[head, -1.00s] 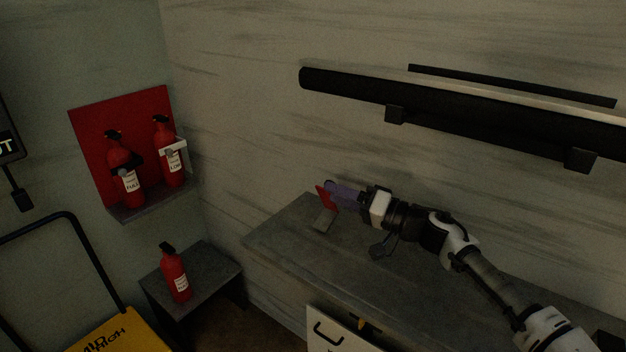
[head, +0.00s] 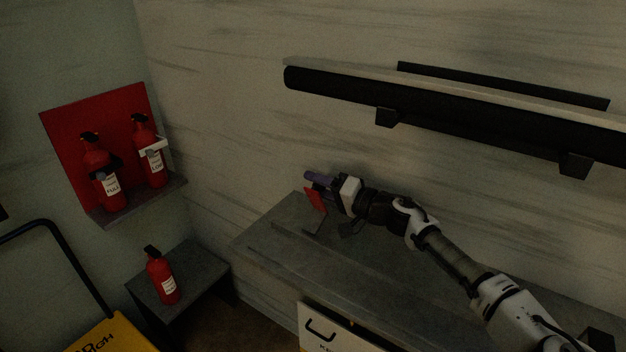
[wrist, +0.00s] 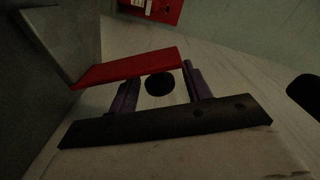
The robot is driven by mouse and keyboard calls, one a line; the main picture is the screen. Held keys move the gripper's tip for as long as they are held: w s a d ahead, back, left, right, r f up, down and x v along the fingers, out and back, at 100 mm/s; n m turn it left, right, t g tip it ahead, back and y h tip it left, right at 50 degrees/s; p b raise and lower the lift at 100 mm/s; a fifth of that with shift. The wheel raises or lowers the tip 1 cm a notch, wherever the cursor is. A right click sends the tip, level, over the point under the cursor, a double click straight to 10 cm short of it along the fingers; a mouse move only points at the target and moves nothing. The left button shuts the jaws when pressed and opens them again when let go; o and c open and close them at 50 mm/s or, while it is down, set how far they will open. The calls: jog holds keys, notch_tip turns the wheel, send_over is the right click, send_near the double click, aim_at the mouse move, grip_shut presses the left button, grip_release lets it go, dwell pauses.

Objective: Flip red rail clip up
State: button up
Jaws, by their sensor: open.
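The red rail clip (head: 315,199) is a flat red flap at the left part of the grey counter, tilted. In the wrist view the red clip (wrist: 128,68) lies slantwise across the left side, in front of the fingers, and joins a grey bracket (wrist: 58,40). My gripper (head: 312,178) has purple fingers and is just above and beside the clip. In the wrist view my gripper (wrist: 160,88) is open, with the fingers apart and the clip's edge near their tips. Whether they touch the clip cannot be told.
The grey counter (head: 400,290) runs along the wall, with a black rail shelf (head: 450,105) above my arm. Red extinguishers stand on a wall shelf (head: 140,200), and one extinguisher (head: 161,277) stands on a low table at left. A yellow cart (head: 110,338) is at lower left.

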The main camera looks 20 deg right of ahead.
jog(key=shift+x, duration=0.85)
jog(key=shift+c, duration=0.3)
grip_shut()
